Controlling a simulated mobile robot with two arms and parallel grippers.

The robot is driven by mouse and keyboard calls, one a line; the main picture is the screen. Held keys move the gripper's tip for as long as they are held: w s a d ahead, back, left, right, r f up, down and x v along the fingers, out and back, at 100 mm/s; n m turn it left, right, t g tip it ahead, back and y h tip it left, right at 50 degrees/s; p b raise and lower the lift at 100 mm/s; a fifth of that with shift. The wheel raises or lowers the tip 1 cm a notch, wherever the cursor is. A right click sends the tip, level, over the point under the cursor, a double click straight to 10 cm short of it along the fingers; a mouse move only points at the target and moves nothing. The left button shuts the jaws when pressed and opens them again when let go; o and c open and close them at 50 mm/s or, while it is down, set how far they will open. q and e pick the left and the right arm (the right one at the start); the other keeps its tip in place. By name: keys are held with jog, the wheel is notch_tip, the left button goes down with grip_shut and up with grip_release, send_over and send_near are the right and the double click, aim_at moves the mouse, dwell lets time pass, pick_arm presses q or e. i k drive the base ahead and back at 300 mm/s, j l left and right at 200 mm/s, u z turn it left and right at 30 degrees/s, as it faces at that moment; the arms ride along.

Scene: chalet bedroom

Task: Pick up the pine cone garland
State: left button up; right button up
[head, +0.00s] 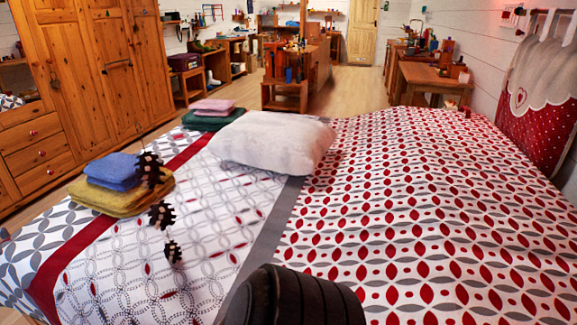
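The pine cone garland (161,214) shows as dark brown cones in a slanting row on the left half of the bed. Its top cone (150,168) overlaps the folded towels in the picture. Its lowest cone (172,250) shows against the white and grey patterned cover. I see no string between the cones, and I cannot tell whether every cone touches the cloth. Neither of my grippers can be made out. A black, ribbed, rounded part stands at the bottom middle, to the right of the garland and apart from it.
The bed (400,215) fills the foreground. A blue towel (113,169) lies on yellow towels (108,200) beside the garland. A white pillow (272,140) and a pink towel (212,105) on green ones lie farther back. A wooden wardrobe (95,75) stands at left.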

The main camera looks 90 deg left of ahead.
aim_at(149, 168)
jog(key=u, duration=0.5)
jog(key=k+l+u, duration=0.1)
jog(key=u, duration=0.85)
jog(key=k+u, duration=0.15)
jog(key=u, duration=0.8)
jog(key=k+u, duration=0.1)
jog(key=u, duration=0.4)
jog(key=j+u, duration=0.1)
jog(key=u, duration=0.35)
jog(key=i+l+z, duration=0.1)
jog(key=z, duration=0.25)
